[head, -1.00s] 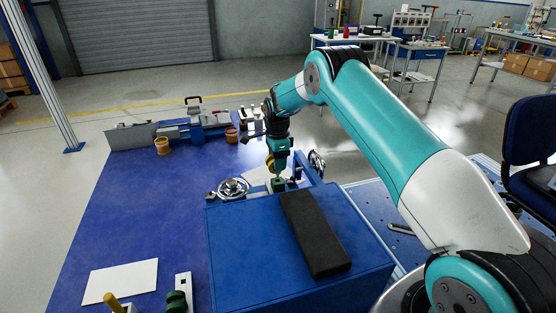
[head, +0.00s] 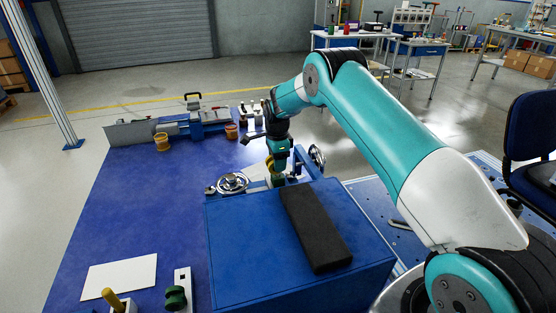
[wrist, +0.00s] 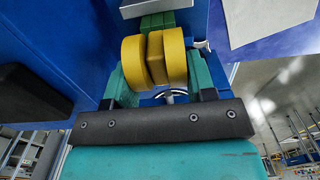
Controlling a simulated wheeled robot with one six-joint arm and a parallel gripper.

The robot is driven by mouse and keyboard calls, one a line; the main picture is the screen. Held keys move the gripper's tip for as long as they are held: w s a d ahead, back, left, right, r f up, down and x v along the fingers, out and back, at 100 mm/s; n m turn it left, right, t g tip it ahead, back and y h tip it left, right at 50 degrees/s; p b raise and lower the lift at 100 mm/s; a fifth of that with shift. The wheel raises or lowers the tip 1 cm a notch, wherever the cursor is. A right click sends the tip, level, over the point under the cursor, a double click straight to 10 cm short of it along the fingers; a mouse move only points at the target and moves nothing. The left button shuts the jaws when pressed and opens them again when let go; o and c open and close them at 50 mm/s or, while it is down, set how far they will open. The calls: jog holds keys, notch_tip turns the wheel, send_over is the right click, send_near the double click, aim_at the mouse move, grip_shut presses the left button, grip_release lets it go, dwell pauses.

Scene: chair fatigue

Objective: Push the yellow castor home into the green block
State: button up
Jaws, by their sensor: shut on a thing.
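The yellow castor (wrist: 154,60) is between the green fingers of my gripper (wrist: 160,85) in the wrist view, with its two wheels side by side. In the head view my gripper (head: 275,166) points down just beyond the blue box, and a little of the yellow castor (head: 269,161) shows at its tip. The green block (wrist: 157,20) shows right behind the castor in the wrist view, and in the head view the green block (head: 278,181) is just below the gripper. The castor hides the contact, so I cannot tell how deep it sits.
A blue box (head: 250,250) with a black pad (head: 315,230) on top stands in front of the gripper. A handwheel (head: 232,182) is left of it. A white sheet (head: 120,275), a green spool (head: 175,298) and a yellow-handled tool (head: 113,300) lie front left. The blue mat's middle is clear.

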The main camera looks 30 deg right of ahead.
jog(key=shift+f, duration=0.5)
jog(key=o, duration=1)
jog(key=shift+c, duration=0.2)
notch_tip(320, 180, up, 18)
jog(key=shift+f, duration=0.25)
jog(key=s+a+r+n+y+p, duration=0.1)
jog(key=s+a+r+n+p, duration=0.6)
jog(key=s+a+r+n, duration=0.8)
jog(key=s+a+r+n+y+p, duration=0.1)
jog(key=s+n, duration=0.5)
jog(key=s, duration=0.7)
jog(key=s+a+r+n+y+p, duration=0.2)
jog(key=s+a+r+n+p, duration=0.2)
jog(key=s, duration=1)
jog(key=shift+s+a+r+n, duration=0.25)
jog(key=shift+a+r+n, duration=0.3)
jog(key=shift+n, duration=0.65)
